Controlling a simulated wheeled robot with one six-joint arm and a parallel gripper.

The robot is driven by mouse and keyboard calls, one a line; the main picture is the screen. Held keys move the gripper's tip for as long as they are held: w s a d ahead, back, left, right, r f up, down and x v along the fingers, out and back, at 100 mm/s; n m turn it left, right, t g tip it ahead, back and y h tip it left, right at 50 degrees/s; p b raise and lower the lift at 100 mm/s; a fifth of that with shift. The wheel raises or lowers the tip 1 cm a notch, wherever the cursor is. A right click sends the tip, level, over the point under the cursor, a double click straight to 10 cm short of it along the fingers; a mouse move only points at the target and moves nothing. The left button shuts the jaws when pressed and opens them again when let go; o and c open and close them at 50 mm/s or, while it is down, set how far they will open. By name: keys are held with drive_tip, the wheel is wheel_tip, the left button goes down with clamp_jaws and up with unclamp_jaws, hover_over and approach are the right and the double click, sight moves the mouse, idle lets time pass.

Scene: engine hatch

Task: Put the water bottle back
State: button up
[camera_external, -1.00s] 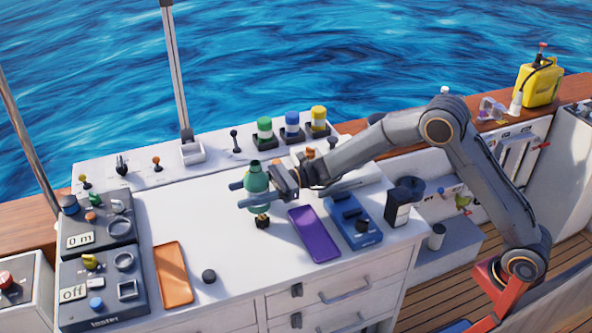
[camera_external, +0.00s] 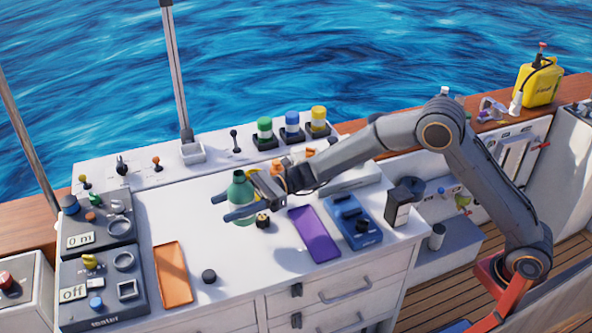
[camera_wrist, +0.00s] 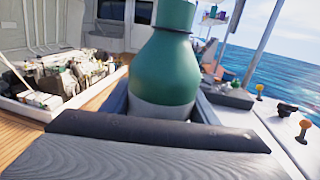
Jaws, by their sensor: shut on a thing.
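The bottle stands nearly upright over the white counter top (camera_external: 200,235), left of the purple pad. I cannot tell whether its bottom touches the counter. In the wrist view the bottle (camera_wrist: 165,70) fills the middle, its lower end hidden by my gripper.
Green (camera_external: 265,128), blue (camera_external: 292,122) and yellow (camera_external: 318,118) topped cylinders stand in dark holders at the back. A purple pad (camera_external: 314,234), a blue device (camera_external: 352,220), an orange pad (camera_external: 172,274) and a small black knob (camera_external: 209,276) lie around. The counter's left middle is clear.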

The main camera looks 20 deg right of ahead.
drive_tip(key=s+a+r+n+g, duration=0.1)
drive_tip(key=s+a+r, duration=0.1)
drive_tip(key=s+a, duration=0.15)
drive_tip(key=shift+s+f+p, duration=0.15)
drive_tip(key=shift+f+p, duration=0.15)
drive_tip(key=shift+f, duration=1.4)
drive_tip(key=shift+s+f+p, duration=0.2)
drive_tip(key=shift+f+p, duration=0.1)
drive_tip(key=shift+f, duration=1.4)
drive_tip(key=shift+s+f+p, duration=0.15)
drive_tip(key=shift+f+p, duration=0.15)
drive_tip(key=shift+f, duration=1.4)
drive_tip(key=shift+f, duration=0.1)
drive_tip(key=o, duration=1.3)
drive_tip(key=shift+w+d, duration=0.1)
drive_tip(key=shift+d, duration=0.05)
drive_tip(key=b+v, duration=0.1)
drive_tip(key=v, duration=0.3)
drive_tip(key=shift+w+d, duration=0.15)
wheel_tip(320, 180, up, 7)
drive_tip(key=shift+d+b, duration=0.15)
drive_tip(key=shift+b, duration=0.2)
